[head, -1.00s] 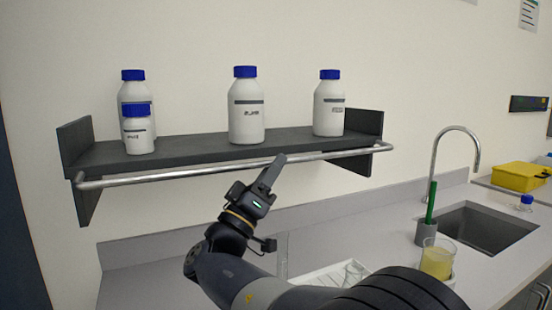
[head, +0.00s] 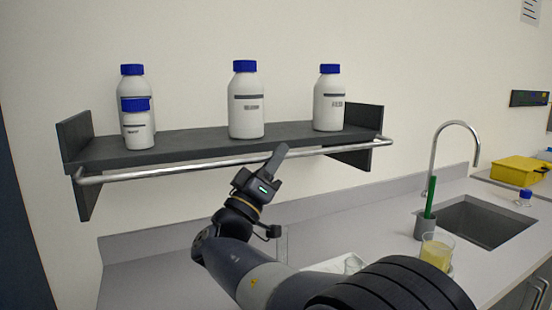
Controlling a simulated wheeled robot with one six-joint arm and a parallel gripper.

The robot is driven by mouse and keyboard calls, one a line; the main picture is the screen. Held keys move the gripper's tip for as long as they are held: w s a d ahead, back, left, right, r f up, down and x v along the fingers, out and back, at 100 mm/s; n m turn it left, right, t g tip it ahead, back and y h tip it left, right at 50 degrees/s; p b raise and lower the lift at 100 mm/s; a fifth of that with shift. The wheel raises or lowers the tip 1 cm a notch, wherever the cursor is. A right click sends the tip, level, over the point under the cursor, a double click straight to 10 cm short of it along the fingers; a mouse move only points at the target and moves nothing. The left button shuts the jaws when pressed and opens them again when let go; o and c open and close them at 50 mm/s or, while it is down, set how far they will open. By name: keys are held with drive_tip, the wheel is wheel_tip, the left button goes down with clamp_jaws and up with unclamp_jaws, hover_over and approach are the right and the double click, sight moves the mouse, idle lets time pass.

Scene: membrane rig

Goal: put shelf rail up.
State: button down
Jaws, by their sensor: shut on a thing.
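The shelf rail (head: 180,171) is a long silver bar with bent ends. It runs along the front of the dark shelf (head: 190,147), level with or just below the board's front edge, and its ends meet the two side brackets. My gripper (head: 277,155) reaches up from below, right of the rail's middle, and is shut on the rail. The fingers hide a short piece of it. Several white bottles with blue caps stand upright on the shelf behind the rail: two at the left, one in the middle (head: 246,108) and one at the right (head: 328,105).
Below is a grey counter (head: 390,215) with a sink (head: 487,222) and tap (head: 448,132) at the right. A beaker of yellow liquid (head: 437,251) and a grey holder with a green stick (head: 427,225) stand near my arm. A yellow box (head: 518,170) sits farther right.

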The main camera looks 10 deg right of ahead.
drive_tip(key=shift+r+n, duration=0.15)
drive_tip(key=shift+n, duration=0.15)
drive_tip(key=n+y, duration=0.1)
drive_tip(key=r+n+t+y+p, duration=0.1)
drive_tip(key=shift+s+n, duration=0.1)
drive_tip(key=shift+n, duration=0.3)
drive_tip(key=n+y+p, duration=0.1)
drive_tip(key=r+n+t+y, duration=0.1)
drive_tip(key=n+y, duration=0.1)
drive_tip(key=shift+r+n+p, duration=0.3)
drive_tip(key=shift+p, duration=0.1)
drive_tip(key=n+y+p, duration=0.1)
drive_tip(key=r+n+y+p, duration=0.1)
drive_tip(key=n+p, duration=0.1)
drive_tip(key=shift+w+r+y, duration=0.25)
drive_tip(key=shift+w+y, duration=0.15)
drive_tip(key=shift+w+a+r+n+g+y+p, duration=0.25)
drive_tip(key=shift+w+n+g+y+p, duration=0.75)
drive_tip(key=shift+p, duration=2.3)
drive_tip(key=shift+w+a+r+n+g+y+p, duration=0.1)
drive_tip(key=shift+w+r+n+g+y+p, duration=0.4)
drive_tip(key=shift+n+g+p, duration=1.95)
drive_tip(key=shift+w+a+r+n+g+y+p, duration=0.2)
drive_tip(key=shift+w+n+y+p, duration=0.6)
drive_tip(key=shift+p, duration=3.4)
drive_tip(key=shift+w, duration=0.1)
